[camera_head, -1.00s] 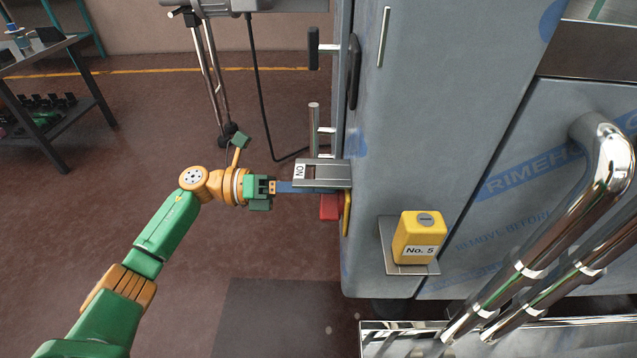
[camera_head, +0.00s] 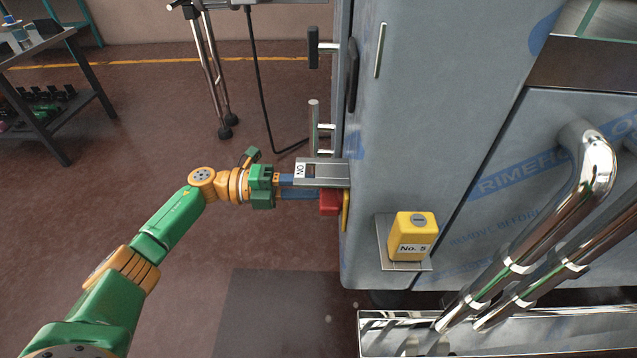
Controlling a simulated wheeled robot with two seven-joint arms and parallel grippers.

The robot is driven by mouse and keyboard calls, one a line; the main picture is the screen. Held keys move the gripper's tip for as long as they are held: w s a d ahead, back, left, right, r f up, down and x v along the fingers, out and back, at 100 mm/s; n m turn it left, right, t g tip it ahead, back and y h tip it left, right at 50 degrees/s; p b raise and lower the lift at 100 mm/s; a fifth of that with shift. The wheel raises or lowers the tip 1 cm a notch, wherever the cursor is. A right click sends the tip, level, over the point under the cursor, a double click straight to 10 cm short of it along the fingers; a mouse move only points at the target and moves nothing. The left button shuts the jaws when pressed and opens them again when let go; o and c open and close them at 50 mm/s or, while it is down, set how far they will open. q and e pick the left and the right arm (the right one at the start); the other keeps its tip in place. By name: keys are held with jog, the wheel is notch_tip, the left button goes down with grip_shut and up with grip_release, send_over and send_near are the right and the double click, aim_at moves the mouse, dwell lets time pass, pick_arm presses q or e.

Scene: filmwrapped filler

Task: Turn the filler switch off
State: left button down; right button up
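The filler switch shows as a red block (camera_head: 330,203) with a yellow plate (camera_head: 346,211) behind it, on the left side of the grey machine cabinet. A metal bracket (camera_head: 325,173) with an "ON" label juts out above it and hides part of the switch. My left gripper (camera_head: 303,187) comes in from the left. Its two blue fingers are spread a little apart and point at the switch. Their tips reach under the bracket beside the red block, partly hidden; I cannot tell whether they touch it. My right gripper is not in view.
The film-wrapped cabinet (camera_head: 410,130) fills the right side. A yellow "No. 5" box (camera_head: 411,237) sits on a small shelf on its front. Chrome pipes (camera_head: 560,230) stand at lower right. Handles (camera_head: 314,48) stick out above the bracket.

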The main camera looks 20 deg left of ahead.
pick_arm(q)
jog(key=shift+f+n, duration=0.1)
jog(key=shift+n, duration=0.2)
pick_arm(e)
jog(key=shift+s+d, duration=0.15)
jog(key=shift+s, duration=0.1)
pick_arm(q)
jog(key=c, duration=0.6)
grip_release()
jog(key=shift+c, duration=0.2)
jog(key=shift+a, duration=0.1)
jog(key=b+v, duration=0.1)
jog(key=v, duration=0.6)
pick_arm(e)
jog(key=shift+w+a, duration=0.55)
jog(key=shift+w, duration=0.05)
